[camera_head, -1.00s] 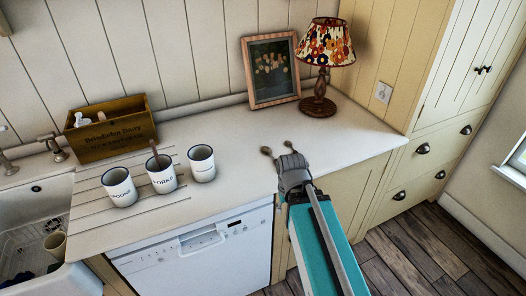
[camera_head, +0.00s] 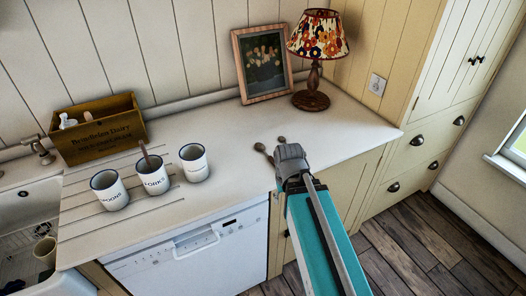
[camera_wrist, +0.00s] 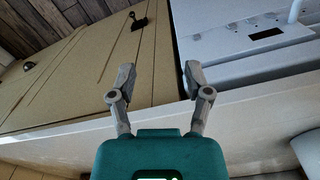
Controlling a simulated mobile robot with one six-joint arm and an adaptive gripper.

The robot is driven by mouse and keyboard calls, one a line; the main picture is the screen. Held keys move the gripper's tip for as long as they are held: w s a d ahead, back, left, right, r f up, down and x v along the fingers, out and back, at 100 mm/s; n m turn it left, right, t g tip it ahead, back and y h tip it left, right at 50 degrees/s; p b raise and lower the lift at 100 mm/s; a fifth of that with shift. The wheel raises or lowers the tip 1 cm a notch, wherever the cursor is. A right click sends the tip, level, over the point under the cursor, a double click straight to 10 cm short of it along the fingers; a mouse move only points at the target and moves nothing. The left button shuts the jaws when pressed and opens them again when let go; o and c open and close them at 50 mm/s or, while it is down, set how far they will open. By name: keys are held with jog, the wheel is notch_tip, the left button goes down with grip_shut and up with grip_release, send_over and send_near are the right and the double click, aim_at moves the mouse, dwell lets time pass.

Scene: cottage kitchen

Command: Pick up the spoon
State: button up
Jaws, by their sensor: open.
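In the head view, a small brown spoon (camera_head: 260,147) lies on the white worktop, its rounded end showing and its thin handle running toward my gripper. A second small brown rounded end (camera_head: 281,139) shows just beyond; I cannot tell what it belongs to. My gripper (camera_head: 290,158) is close to both, at the worktop's front part, and hides what lies beneath it. In the wrist view, my gripper's fingers (camera_wrist: 159,72) are apart with nothing between them; they are seen against the cabinet front and worktop edge. No spoon shows there.
Three white mugs stand left: one marked like "spoons" (camera_head: 109,192), one "forks" (camera_head: 153,180) holding a brown handle, and one (camera_head: 194,164) beside it. A wooden box (camera_head: 97,132), picture frame (camera_head: 263,65) and lamp (camera_head: 312,100) stand behind. The dishwasher (camera_head: 200,258) is below.

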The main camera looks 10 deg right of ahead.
jog(key=w+r+n+p, duration=0.4)
jog(key=w+r+p, duration=1.1)
jog(key=w, duration=0.3)
jog(key=shift+a+r, duration=0.15)
jog(key=shift+r, duration=0.1)
jog(key=shift+f, duration=0.2)
jog(key=b, duration=0.8)
send_over(273, 159)
notch_tip(273, 159, down, 8)
jog(key=shift+f, duration=0.1)
jog(key=shift+f+b, duration=2.65)
jog(key=shift+b, duration=0.2)
